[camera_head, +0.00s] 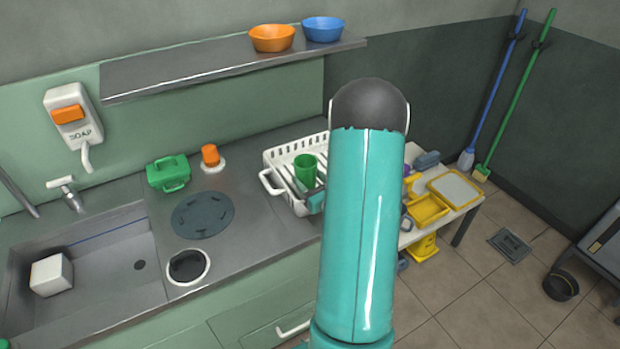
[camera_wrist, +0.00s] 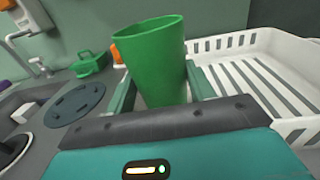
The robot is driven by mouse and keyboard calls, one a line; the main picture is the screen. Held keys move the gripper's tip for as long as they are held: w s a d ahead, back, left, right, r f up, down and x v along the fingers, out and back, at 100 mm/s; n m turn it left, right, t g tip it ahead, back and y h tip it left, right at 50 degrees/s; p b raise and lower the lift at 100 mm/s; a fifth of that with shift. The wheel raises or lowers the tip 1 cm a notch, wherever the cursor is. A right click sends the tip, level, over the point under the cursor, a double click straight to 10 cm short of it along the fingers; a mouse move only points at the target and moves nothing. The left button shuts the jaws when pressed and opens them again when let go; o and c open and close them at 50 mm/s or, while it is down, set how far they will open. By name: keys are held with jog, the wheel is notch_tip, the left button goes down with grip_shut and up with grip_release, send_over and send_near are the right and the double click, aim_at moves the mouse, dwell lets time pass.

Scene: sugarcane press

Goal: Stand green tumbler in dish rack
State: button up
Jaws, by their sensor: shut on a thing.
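The green tumbler (camera_head: 305,168) is upright with its open mouth facing up. In the wrist view the tumbler (camera_wrist: 155,55) stands between the two fingers of my gripper (camera_wrist: 160,88), which is shut on it. The white dish rack (camera_head: 285,160) is a slatted tray on the counter. In the head view the tumbler shows against the rack's left part; in the wrist view the rack (camera_wrist: 250,75) lies to the right of and behind the tumbler. I cannot tell whether the tumbler's base touches the slats. My arm hides the rack's right part in the head view.
On the counter left of the rack are an orange-topped item (camera_head: 210,155), a green caddy (camera_head: 168,173), a dark round mat (camera_head: 202,215) and a round opening (camera_head: 188,266). The sink (camera_head: 90,260) is further left. A shelf (camera_head: 230,65) with two bowls hangs above.

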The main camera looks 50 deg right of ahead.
jog(key=shift+f, duration=0.35)
jog(key=shift+w+f, duration=0.1)
jog(key=shift+f, duration=0.05)
jog(key=o, duration=1.2)
jog(key=shift+d, duration=0.1)
